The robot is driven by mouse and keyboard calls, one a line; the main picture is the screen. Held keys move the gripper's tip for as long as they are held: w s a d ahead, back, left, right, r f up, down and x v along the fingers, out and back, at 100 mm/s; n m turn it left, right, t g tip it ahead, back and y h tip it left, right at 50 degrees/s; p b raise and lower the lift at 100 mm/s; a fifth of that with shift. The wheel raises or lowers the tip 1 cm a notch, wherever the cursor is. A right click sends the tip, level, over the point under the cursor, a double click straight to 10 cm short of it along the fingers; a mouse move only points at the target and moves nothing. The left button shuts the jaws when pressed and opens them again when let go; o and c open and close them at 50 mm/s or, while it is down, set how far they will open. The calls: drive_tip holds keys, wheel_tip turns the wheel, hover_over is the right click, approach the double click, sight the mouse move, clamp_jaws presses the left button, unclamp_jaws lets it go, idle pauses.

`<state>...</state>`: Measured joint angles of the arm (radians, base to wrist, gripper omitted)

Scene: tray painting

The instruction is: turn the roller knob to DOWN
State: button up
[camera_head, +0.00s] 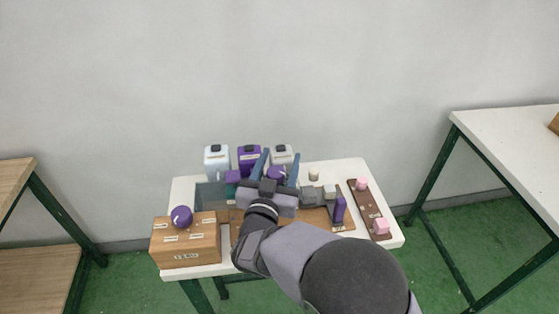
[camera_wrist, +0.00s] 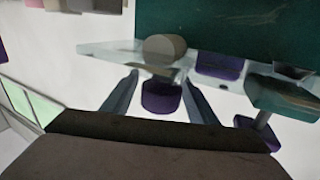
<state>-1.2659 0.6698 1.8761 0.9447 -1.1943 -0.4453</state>
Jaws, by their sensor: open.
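A round purple knob (camera_head: 182,216) sits on top of a brown box (camera_head: 186,244) at the front left of the white table. Small pale labels lie around it and on the box front; I cannot read them. My gripper (camera_head: 281,155) is over the back middle of the table, to the right of the box and apart from it. Its two blue-grey fingers are open. A second round purple piece (camera_head: 276,174) shows between the fingers, also in the wrist view (camera_wrist: 161,98). I cannot tell whether the fingers touch it. I cannot tell which purple piece is the roller knob.
A pale blue canister (camera_head: 216,163), a purple canister (camera_head: 249,158) and a white canister (camera_head: 282,156) stand along the back. A dark brown board (camera_head: 372,212) with pink blocks lies at the right. A purple upright block (camera_head: 340,208) stands left of it. My arm hides the table's front middle.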

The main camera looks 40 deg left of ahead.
drive_tip(key=shift+b+v, duration=0.7)
drive_tip(key=shift+v, duration=2.95)
drive_tip(key=shift+w+d+n+g+y+b, duration=0.1)
drive_tip(key=shift+w+n+g+y+b, duration=0.4)
drive_tip(key=shift+n+y+b, duration=0.4)
drive_tip(key=shift+d+f+n+g+y+b, duration=0.2)
drive_tip(key=shift+n+g+y+b, duration=0.25)
drive_tip(key=shift+y, duration=0.55)
drive_tip(key=shift+s+d+f+n+g+y, duration=0.1)
drive_tip(key=shift+s+d+n+g+y, duration=0.1)
drive_tip(key=shift+n+g+y, duration=0.3)
drive_tip(key=shift+p+x, duration=0.7)
drive_tip(key=shift+x, duration=3)
drive_tip(key=c, duration=1.1)
